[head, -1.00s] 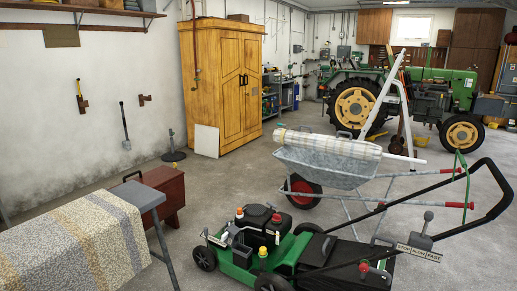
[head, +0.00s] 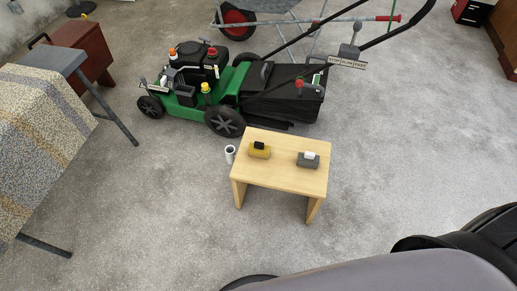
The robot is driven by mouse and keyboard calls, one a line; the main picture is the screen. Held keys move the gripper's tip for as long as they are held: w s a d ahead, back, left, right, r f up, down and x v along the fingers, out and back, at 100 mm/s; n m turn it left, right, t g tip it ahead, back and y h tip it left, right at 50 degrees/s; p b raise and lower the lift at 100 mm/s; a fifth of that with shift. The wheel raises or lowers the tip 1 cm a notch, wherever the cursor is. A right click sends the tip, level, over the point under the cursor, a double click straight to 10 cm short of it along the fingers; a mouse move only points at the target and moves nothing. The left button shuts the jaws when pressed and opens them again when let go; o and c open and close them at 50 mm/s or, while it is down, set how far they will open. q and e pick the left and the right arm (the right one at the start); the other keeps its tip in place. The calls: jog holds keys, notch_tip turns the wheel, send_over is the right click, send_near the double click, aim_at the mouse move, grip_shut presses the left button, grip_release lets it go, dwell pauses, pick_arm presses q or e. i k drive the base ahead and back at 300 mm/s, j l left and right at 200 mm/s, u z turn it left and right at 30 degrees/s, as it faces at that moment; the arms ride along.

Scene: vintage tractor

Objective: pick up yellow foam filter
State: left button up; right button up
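A small yellow block (head: 259,151), which looks like the yellow foam filter, sits on the left part of a low wooden stool (head: 275,178). A small black piece (head: 259,145) is on top of it. A grey block (head: 308,160) with a white piece (head: 309,155) on top sits on the right part of the same stool, apart from the yellow one. A green lawn mower (head: 238,102) stands behind the stool, with several small items on it, including a yellow-topped one (head: 206,88). Neither of my grippers is in view.
A white cylinder (head: 230,154) stands beside the stool's left side. A cloth-covered table (head: 48,130) and a red-brown box (head: 82,50) are at the left. A wheelbarrow (head: 290,15) is at the back. The concrete floor right and left of the stool is clear.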

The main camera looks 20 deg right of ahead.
aim_at(258, 150)
jog(key=z, duration=0.6)
jog(key=i+j+z, duration=0.2)
jog(key=z, duration=0.3)
jog(key=i+j+z, duration=0.1)
jog(key=j+z, duration=0.35)
jog(key=i+j+z, duration=0.1)
jog(key=j+z, duration=0.15)
jog(key=z, duration=0.25)
jog(key=j+z, duration=0.55)
jog(key=j, duration=0.4)
jog(key=k+j+z, duration=0.1)
jog(key=j, duration=0.35)
jog(key=k+j+z, duration=0.1)
jog(key=j, duration=0.4)
jog(key=k+j+z, duration=0.1)
jog(key=j, duration=0.4)
